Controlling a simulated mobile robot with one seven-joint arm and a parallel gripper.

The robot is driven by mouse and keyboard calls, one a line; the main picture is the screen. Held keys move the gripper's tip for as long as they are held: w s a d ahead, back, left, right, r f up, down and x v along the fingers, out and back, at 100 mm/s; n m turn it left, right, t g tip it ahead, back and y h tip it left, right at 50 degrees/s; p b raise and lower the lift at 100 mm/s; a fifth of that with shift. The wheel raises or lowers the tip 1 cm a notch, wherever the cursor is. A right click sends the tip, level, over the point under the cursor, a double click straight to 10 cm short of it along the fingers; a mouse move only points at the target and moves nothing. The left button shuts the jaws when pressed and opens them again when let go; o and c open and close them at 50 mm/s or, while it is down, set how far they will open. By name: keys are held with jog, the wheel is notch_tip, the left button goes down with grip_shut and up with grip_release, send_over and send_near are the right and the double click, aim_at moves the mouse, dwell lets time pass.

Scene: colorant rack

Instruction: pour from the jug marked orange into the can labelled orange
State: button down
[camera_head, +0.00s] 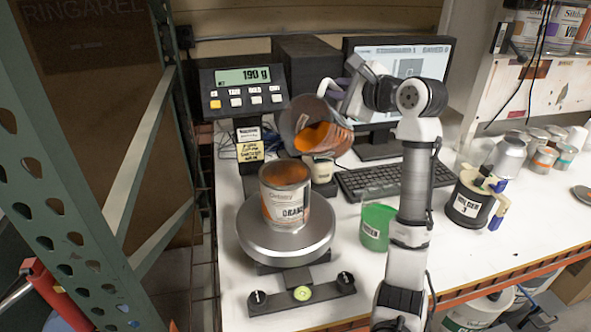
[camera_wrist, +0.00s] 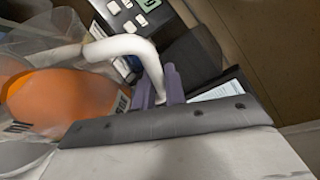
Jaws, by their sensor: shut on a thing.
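The jug with orange colorant (camera_head: 314,127) is held tilted in the air, its mouth toward the left, above and a little right of the can. The colorant lies along the jug's lower side. My gripper (camera_head: 338,90) is shut on the jug's handle; in the wrist view the white handle (camera_wrist: 122,46) is between my purple fingers (camera_wrist: 158,87). The can labelled orange (camera_head: 284,205) stands upright and open on the round scale plate (camera_head: 285,248), with orange inside at its top. No falling stream is clear. The scale display (camera_head: 243,76) reads 190 g.
A green jug (camera_head: 377,225) stands right of the scale. A dark container marked 3 (camera_head: 467,205) and several small cans (camera_head: 543,160) are farther right. A keyboard (camera_head: 375,178) and monitor (camera_head: 400,65) are behind. A green rack post (camera_head: 65,160) is at left.

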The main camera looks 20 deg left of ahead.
jog(key=shift+w, duration=0.1)
jog(key=shift+s+a+r+n+t, duration=0.2)
jog(key=shift+s+n+t, duration=0.1)
jog(key=shift+s+n, duration=0.1)
dwell(2.6)
